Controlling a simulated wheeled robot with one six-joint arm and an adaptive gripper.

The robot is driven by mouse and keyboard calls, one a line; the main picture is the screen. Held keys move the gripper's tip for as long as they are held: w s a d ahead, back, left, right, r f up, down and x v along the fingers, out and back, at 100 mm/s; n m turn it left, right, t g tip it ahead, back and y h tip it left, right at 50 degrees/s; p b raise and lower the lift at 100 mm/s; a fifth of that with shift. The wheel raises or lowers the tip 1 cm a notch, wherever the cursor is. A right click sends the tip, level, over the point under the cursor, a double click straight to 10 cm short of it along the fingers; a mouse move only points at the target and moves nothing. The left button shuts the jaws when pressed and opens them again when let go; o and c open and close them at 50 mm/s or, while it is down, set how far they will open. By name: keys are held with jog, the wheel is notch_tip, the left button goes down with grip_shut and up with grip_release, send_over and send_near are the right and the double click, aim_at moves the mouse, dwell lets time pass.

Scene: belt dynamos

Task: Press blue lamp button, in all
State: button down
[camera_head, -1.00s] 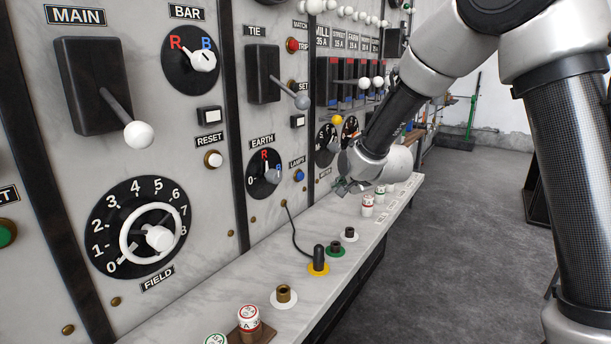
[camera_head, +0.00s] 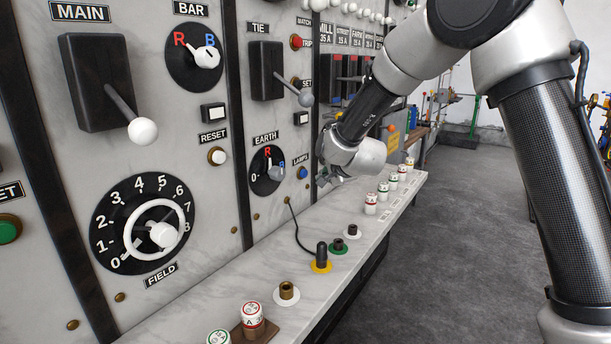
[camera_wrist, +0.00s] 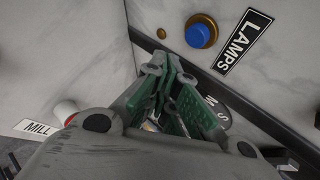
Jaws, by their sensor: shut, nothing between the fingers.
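The blue lamp button (camera_head: 303,172) sits in a brass ring on the grey marble panel, beside the LAMPS label (camera_head: 300,160). My gripper (camera_head: 325,180) is close to the right of the button in the head view. In the wrist view my gripper (camera_wrist: 172,75) shows green-padded fingers drawn together and empty. The fingertips lie below and left of the button in that view, apart from it.
The EARTH dial (camera_head: 267,170) is left of the button and the TIE lever (camera_head: 305,98) is above it. A marble ledge (camera_head: 370,240) below carries several fuses and a plugged cable (camera_head: 321,255). Grey floor (camera_head: 470,240) is open at the right.

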jog(key=shift+w+a, duration=0.65)
jog(key=shift+a, duration=0.35)
jog(key=shift+w+a, duration=0.1)
jog(key=shift+a, duration=0.05)
dwell(0.7)
jog(key=shift+w+a, duration=0.15)
jog(key=shift+a, duration=0.05)
jog(key=shift+w+a, duration=0.25)
jog(key=shift+a, duration=0.2)
dwell(0.8)
jog(key=shift+s+d, duration=0.5)
jog(key=shift+d, duration=0.3)
jog(key=s+d, duration=0.1)
jog(key=d, duration=0.1)
jog(key=s+d, duration=0.1)
jog(key=d, duration=0.1)
jog(key=shift+s, duration=0.4)
